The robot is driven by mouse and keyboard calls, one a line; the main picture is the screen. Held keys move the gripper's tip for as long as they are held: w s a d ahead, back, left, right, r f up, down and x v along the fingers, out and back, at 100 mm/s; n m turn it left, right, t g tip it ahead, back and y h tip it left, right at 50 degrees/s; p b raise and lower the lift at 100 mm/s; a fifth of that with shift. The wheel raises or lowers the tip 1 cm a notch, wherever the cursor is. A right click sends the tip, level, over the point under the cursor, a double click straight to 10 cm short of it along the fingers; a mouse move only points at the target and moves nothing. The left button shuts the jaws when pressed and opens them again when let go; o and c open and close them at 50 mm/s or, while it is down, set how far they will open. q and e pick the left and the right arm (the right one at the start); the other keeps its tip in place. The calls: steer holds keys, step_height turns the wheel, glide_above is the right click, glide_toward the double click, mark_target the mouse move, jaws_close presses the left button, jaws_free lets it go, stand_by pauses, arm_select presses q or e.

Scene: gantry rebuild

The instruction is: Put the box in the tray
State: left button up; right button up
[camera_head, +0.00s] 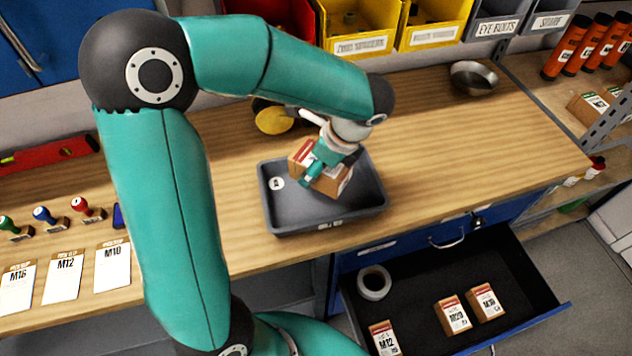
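A grey tray (275,215) lies on the wooden workbench near its front edge. A brown cardboard box (303,155) with a red and white label is over the back half of the tray, tilted in the picture. My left gripper (320,172) reaches down from above, with its fingers around the box, shut on it. The fingers and wrist hide part of the box. I cannot tell whether the box touches the tray floor. My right gripper is not in view.
A metal bowl (474,77) stands at the back right. Coloured bins (360,42) line the back. Cards (63,275) and stamps (45,217) lie left. The bench right of the tray is clear.

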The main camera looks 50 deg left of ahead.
mark_target(312, 190)
arm_select(q)
step_height(312, 190, down, 7)
steer(key=shift+r, duration=0.1)
stand_by(0.4)
steer(key=o, duration=1.6)
steer(key=v, duration=1.1)
steer(key=shift+d+r, duration=0.35)
steer(key=shift+r, duration=0.15)
